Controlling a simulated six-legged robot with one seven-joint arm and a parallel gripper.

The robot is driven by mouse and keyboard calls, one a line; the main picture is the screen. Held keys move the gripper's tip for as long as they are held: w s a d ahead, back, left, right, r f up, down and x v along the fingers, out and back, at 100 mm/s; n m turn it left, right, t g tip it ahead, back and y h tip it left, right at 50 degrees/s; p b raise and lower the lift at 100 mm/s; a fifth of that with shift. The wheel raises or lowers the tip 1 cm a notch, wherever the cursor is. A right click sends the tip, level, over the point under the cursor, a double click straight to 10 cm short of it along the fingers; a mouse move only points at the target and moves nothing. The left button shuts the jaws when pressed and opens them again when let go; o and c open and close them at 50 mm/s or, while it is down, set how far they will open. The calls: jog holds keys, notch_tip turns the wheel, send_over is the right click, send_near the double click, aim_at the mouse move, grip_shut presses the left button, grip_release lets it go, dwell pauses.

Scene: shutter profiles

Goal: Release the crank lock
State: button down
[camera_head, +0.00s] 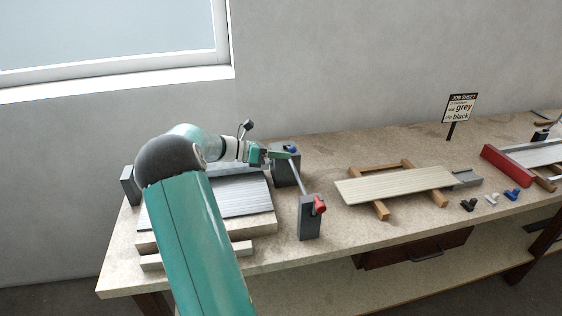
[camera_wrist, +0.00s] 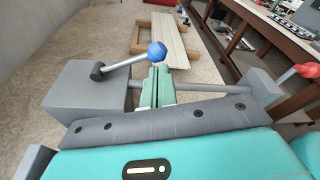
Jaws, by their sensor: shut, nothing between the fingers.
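A grey block (camera_wrist: 85,90) carries a lever (camera_wrist: 125,62) with a dark pivot and a blue ball knob (camera_wrist: 156,50); the knob also shows in the head view (camera_head: 292,149). A thin rod (camera_head: 299,177) runs from this block to a front grey post (camera_head: 309,218) with a red handle (camera_head: 320,205). The red handle is at the right edge of the wrist view (camera_wrist: 307,70). My gripper (camera_wrist: 158,74) is shut and empty, its green fingertips close to the blue knob. I cannot tell whether they touch it. Which handle is the crank lock is unclear.
A ribbed grey panel (camera_head: 240,196) lies left of the rod. A pale slatted board (camera_head: 395,186) rests on a wooden frame at right. Small black, white and blue parts (camera_head: 491,199) lie farther right. A job sheet sign (camera_head: 460,107) stands at the back.

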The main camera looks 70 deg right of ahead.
jog(key=shift+w+d+r+n+g+y, duration=0.15)
jog(key=shift+w+d+r+n+g, duration=0.15)
jog(key=shift+r+n, duration=0.4)
jog(key=shift+w+d+r+n+g+y, duration=0.2)
jog(key=shift+d+r+n, duration=0.25)
jog(key=shift+r+n, duration=0.2)
jog(key=shift+w+d+r+n+g+y, duration=0.2)
jog(key=shift+d+r+n, duration=0.15)
jog(key=shift+r+n, duration=0.35)
jog(key=shift+f, duration=0.15)
jog(key=w+a, duration=0.6)
jog(key=w, duration=0.3)
jog(key=shift+w+a+f, duration=0.25)
jog(key=shift+a+f, duration=0.05)
